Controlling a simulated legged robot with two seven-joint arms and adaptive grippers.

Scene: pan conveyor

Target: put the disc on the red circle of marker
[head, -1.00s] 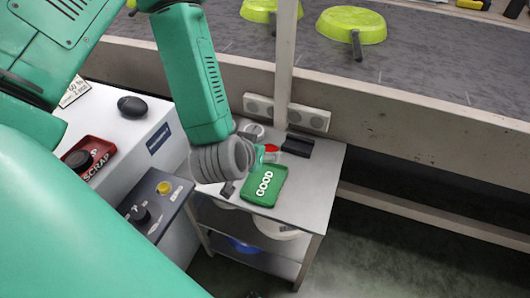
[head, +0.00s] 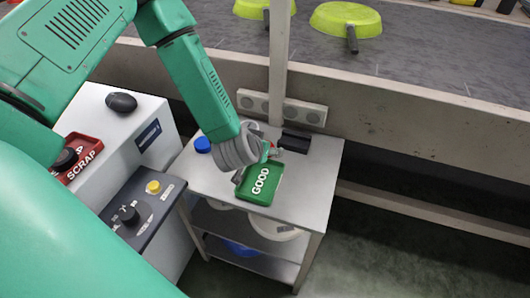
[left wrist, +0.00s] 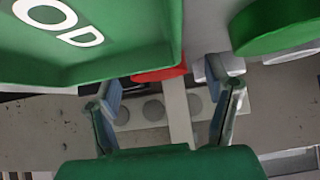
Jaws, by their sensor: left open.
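My left gripper (left wrist: 168,105) is open, with nothing between its fingers in the left wrist view. In the head view it hangs over the back left of the green GOOD tray (head: 262,186). The tray fills the upper left of the wrist view. A red piece (left wrist: 158,74) shows beside the tray edge, beyond the fingers; I cannot tell if it is the marker's red circle. A green round disc-like thing (left wrist: 278,24) is at upper right in the wrist view, apart from the fingers. My gripper hides most of this area in the head view. My right gripper is not in view.
A blue cap (head: 203,145) and a black block (head: 294,140) are on the small table (head: 312,185). A post and socket strip (head: 305,112) stand behind. The red SCRAP tray (head: 83,160) is left. Green pans (head: 346,19) are on the conveyor (head: 420,55).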

